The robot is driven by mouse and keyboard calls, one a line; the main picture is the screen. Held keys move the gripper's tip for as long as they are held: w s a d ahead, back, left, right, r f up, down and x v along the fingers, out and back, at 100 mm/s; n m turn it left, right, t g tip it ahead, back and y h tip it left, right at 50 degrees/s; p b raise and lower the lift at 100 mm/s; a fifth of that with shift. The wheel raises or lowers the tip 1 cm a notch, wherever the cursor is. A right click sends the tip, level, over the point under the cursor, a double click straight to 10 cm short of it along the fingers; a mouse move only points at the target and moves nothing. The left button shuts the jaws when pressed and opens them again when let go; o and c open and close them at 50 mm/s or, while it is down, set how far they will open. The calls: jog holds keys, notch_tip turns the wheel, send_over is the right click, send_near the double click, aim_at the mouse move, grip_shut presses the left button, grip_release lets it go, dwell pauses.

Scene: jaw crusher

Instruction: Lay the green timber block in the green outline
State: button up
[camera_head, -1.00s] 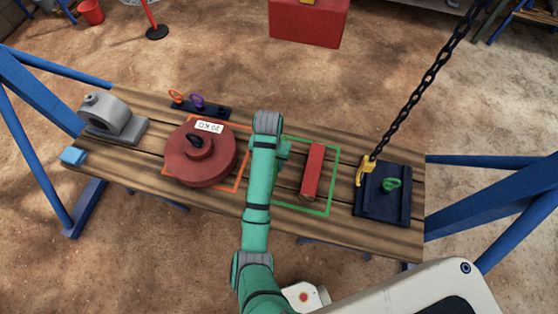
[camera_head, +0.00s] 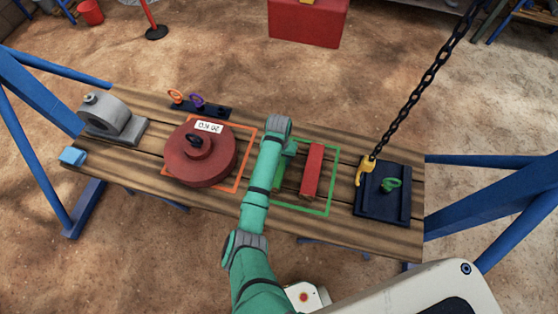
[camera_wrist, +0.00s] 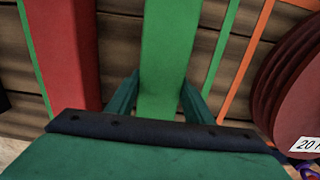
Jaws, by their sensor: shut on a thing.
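The green timber block (camera_wrist: 168,50) is between my gripper's (camera_wrist: 160,98) two fingers in the wrist view, and the fingers are shut on it. In the head view my arm hides most of the block; a sliver of the green block (camera_head: 279,179) shows beside the forearm. The green outline (camera_head: 334,178) is painted on the plank table, and the block appears over its left part. A red block (camera_head: 313,170) lies inside the outline on the right, roughly parallel to the green one, with a gap between. I cannot tell whether the green block touches the planks.
A dark red 20 kg weight (camera_head: 200,160) sits in the orange outline (camera_head: 245,172) left of my arm. A dark tray (camera_head: 384,205) with a green ring and a yellow hook on a chain (camera_head: 425,80) stands right. A grey bearing housing (camera_head: 112,118) is far left.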

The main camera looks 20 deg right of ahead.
jog(key=shift+f, duration=0.15)
jog(key=o, duration=1.4)
